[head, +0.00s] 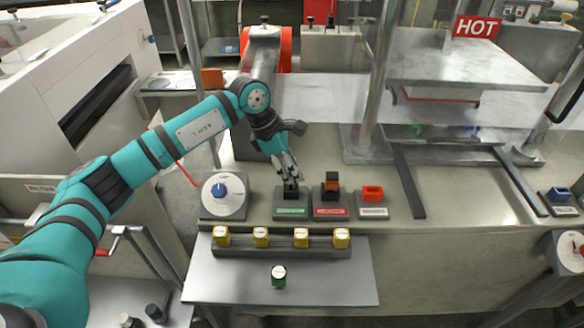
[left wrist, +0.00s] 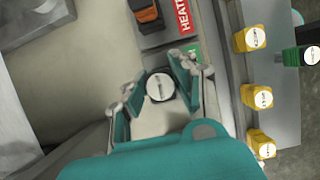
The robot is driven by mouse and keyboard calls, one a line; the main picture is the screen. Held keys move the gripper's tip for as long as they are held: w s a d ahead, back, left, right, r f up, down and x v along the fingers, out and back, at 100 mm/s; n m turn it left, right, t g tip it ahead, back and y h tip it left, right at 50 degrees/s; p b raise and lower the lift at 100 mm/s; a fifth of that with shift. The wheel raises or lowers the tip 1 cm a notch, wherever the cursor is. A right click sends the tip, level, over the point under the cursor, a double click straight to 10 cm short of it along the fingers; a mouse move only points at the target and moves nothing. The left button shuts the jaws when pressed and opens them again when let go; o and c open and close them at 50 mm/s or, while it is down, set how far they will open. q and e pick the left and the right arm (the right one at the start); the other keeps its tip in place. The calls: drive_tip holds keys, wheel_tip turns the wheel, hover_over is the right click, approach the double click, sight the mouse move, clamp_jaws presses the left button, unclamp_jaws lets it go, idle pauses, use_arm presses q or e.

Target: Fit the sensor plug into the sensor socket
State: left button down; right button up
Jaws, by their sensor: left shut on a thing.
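My left gripper (head: 291,183) points down over the green-labelled block (head: 291,211) on the bench and is shut on a dark plug with a white round top (left wrist: 160,86), seemingly the sensor plug. The block seems to be the sensor socket, but its label is too small to read. In the left wrist view, my left gripper (left wrist: 167,80) has a finger on each side of the plug. The plug is at or just above the block; the fingers hide its lower end, so I cannot tell whether it is seated. My right gripper is not in view.
A dial (head: 222,195) is left. Yellow-topped pieces (head: 261,237) and a green piece (head: 279,276) are in front. Dark rails (head: 408,181) lie right.

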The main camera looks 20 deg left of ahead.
use_arm(q)
drive_tip(key=shift+f+b, duration=0.9)
drive_tip(key=shift+f, duration=0.2)
drive_tip(key=c, duration=1)
unclamp_jaws()
drive_tip(key=shift+r, duration=0.15)
drive_tip(key=v, duration=1.1)
drive_tip(key=shift+s+a+r, duration=0.1)
drive_tip(key=shift+a+r, duration=0.1)
drive_tip(key=shift+r, duration=0.15)
